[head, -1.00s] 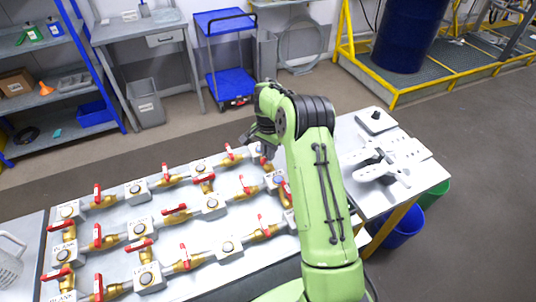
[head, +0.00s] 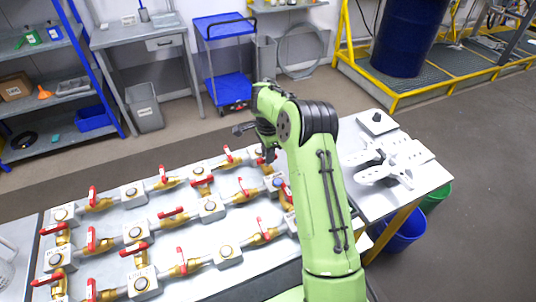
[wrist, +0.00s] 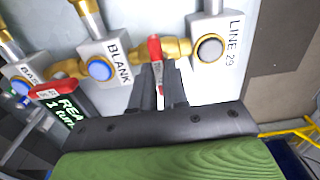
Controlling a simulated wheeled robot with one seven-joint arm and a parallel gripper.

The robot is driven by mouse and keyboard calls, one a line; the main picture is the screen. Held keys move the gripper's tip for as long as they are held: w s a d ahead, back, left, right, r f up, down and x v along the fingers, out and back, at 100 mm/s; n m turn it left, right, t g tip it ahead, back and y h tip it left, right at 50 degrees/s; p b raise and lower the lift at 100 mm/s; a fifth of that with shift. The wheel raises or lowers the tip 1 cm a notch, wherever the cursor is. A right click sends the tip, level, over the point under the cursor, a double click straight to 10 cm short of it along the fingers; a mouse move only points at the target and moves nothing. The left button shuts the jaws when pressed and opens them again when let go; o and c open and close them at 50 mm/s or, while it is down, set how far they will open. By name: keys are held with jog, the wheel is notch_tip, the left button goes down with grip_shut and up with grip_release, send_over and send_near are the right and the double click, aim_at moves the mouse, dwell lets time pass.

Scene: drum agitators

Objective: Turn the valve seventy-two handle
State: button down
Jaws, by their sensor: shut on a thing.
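In the wrist view my gripper (wrist: 159,92) is shut on a red valve handle (wrist: 154,50), with one dark finger on each side of it. The handle stands over a brass valve body (wrist: 176,48) between the block marked BLANK (wrist: 99,68) and the block marked LINE 29 (wrist: 209,48). The small tag on the handle is too small to read, so I cannot confirm its number. In the head view my gripper (head: 262,142) is low over the far right end of the pipe grid, partly hidden by my arm.
Several other red-handled valves fill the table (head: 190,245). In the wrist view, another red handle (wrist: 50,90) and a dark sign (wrist: 66,112) with green lettering lie close at the left. A side table (head: 400,195) with white parts stands at the right.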

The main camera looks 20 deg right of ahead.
dwell(0.3)
jog(key=c, duration=1.1)
grip_release()
jog(key=shift+c, duration=0.2)
notch_tip(320, 180, up, 16)
jog(key=p, duration=0.3)
jog(key=shift+f, duration=0.1)
